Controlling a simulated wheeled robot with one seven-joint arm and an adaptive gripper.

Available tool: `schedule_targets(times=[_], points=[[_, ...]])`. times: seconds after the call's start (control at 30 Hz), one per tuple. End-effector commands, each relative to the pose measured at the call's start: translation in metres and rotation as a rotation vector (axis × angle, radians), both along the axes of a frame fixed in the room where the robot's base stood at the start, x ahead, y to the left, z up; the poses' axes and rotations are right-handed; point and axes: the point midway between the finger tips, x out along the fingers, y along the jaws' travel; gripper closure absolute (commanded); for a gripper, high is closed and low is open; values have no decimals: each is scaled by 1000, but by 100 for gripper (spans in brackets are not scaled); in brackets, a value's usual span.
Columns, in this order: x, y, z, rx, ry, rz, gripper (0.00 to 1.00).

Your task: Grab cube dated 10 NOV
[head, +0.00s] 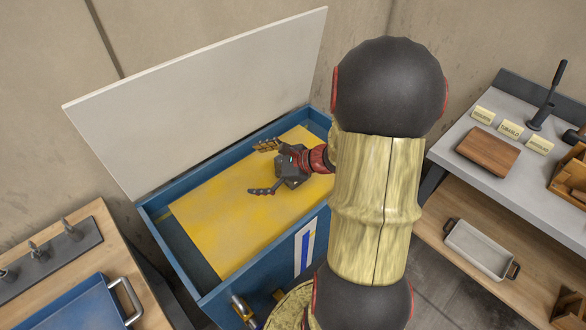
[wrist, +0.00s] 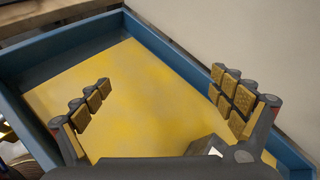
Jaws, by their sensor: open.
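No cube and no date label can be made out in either view. My gripper (head: 262,168) is open above the yellow sheet (head: 230,215) that lies inside the blue chest (head: 160,215). The jaws look empty. The sheet covers most of the chest's inside, so what is under it is hidden. My arm hides part of the chest's right side in the head view.
The chest's pale lid (head: 205,100) stands open behind it. A bench at left holds a blue tray (head: 80,305) and a dark rack (head: 50,248). At right, a grey table (head: 465,130) carries label cards, a wooden block (head: 488,151) and a lever tool; a metal pan (head: 478,250) sits below.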

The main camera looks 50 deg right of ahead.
Motion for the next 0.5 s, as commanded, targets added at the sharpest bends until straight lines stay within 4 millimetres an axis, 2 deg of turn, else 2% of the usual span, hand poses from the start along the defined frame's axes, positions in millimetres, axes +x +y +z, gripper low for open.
schedule_targets(times=[0.03,0.1,0.2,0.33,0.5], points=[[-5,-31,-17,72,0,-118,3],[-12,-69,-33,155,-11,-264,3],[-27,-114,-55,247,-28,-441,3],[-46,-152,-75,325,-45,-595,3],[-52,-170,-88,361,-55,-670,3]])
